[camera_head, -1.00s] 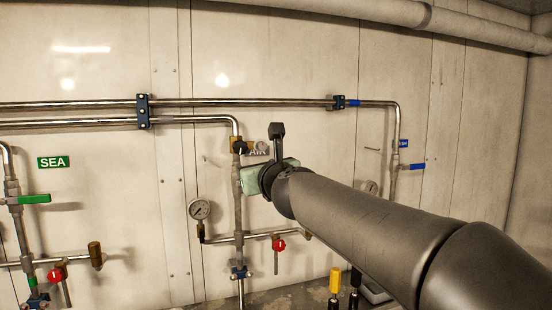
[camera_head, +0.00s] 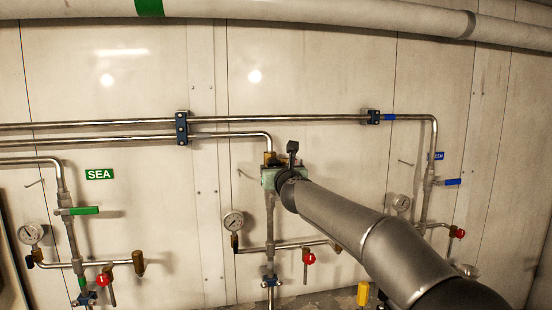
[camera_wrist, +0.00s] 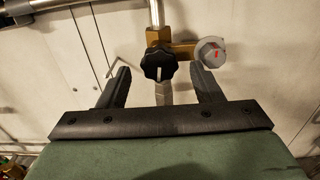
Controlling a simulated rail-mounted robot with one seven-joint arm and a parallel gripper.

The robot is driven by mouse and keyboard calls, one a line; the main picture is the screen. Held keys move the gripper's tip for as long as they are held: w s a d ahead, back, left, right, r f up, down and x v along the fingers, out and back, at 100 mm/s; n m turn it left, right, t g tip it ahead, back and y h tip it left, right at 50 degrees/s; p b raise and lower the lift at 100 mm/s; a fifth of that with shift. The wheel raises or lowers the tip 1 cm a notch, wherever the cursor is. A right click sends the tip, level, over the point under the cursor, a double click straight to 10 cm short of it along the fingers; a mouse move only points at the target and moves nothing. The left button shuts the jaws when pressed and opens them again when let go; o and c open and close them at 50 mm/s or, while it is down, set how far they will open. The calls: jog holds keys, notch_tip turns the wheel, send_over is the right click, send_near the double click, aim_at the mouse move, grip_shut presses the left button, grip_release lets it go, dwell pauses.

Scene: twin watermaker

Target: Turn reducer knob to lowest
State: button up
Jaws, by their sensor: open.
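In the wrist view a black fluted knob (camera_wrist: 158,62) sits on a brass fitting (camera_wrist: 157,38) on a vertical steel pipe. My gripper (camera_wrist: 160,72) is open, with one dark finger on each side of the knob in the picture. No contact is visible, and I cannot tell how far in front the knob lies. A white mark shows on the knob's face. In the head view my gripper (camera_head: 278,178) is in front of the middle vertical pipe, just below the brass fitting (camera_head: 268,157). The knob is hidden there by my gripper.
Below are a pressure gauge (camera_head: 234,221) and a red-handled valve (camera_head: 309,258). A green-handled valve (camera_head: 84,210) and SEA sign (camera_head: 99,174) are at left.

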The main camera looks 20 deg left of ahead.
jog(key=shift+x, duration=0.8)
jog(key=c, duration=1)
jog(key=shift+n, duration=0.3)
